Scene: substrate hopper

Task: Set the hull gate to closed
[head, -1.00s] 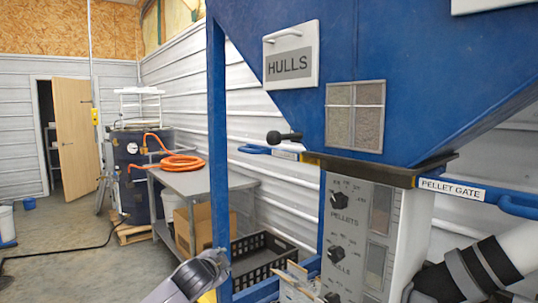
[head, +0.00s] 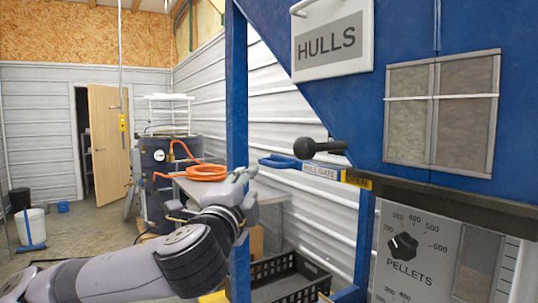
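The hull gate (head: 321,172) is a flat slide with a white HULL GATE label, sticking out to the left from under the blue hopper. Its blue loop handle (head: 278,161) is at the outer end, and a yellow part (head: 357,179) shows where the slide meets the hopper. My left gripper (head: 246,174) is left of the handle and a little lower in the picture, apart from it, in front of the blue post. Its fingers are small and bunched together in this view, so their opening is unclear. My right gripper is not in view.
A black ball-ended lever (head: 318,147) juts out just above the gate. The blue post (head: 237,90) stands behind my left gripper. A control panel with a PELLETS dial (head: 402,246) is at lower right. A black crate (head: 285,280) and an orange hose (head: 206,172) lie beyond.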

